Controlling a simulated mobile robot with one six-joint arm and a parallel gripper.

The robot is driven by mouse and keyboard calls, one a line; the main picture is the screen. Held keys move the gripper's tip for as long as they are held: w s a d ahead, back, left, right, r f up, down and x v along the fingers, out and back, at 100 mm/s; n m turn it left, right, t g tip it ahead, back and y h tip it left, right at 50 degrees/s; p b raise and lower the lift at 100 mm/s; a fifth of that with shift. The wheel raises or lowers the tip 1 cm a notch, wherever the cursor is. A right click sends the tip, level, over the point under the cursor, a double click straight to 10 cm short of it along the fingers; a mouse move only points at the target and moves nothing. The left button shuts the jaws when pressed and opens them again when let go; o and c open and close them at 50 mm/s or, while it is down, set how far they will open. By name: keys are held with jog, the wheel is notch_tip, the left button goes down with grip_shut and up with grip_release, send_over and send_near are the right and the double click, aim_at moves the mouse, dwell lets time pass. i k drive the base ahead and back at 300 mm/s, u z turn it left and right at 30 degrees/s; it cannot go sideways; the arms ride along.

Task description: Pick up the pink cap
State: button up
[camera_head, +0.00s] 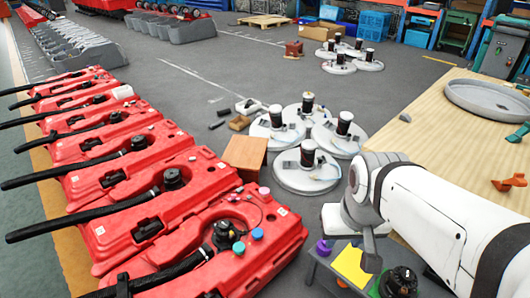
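A small pink cap (264,191) sits on the top of the nearest red tank (215,260), near its right upper corner. A blue cap (257,234) and a teal cap (238,248) sit on the same tank, closer to me. My gripper (372,262) hangs at the end of my white arm, to the right of the pink cap and well apart from it. It points down over a small stand. I see it as a narrow grey shape, so its fingers and any gap between them are not clear.
White round parts (305,176) and a brown box (244,156) lie beyond the tank. A wooden table (450,120) is at right. Black hoses cross the row of red tanks.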

aim_at(264, 192)
jog(key=u, duration=0.05)
jog(key=i, duration=0.9)
jog(key=z, duration=0.05)
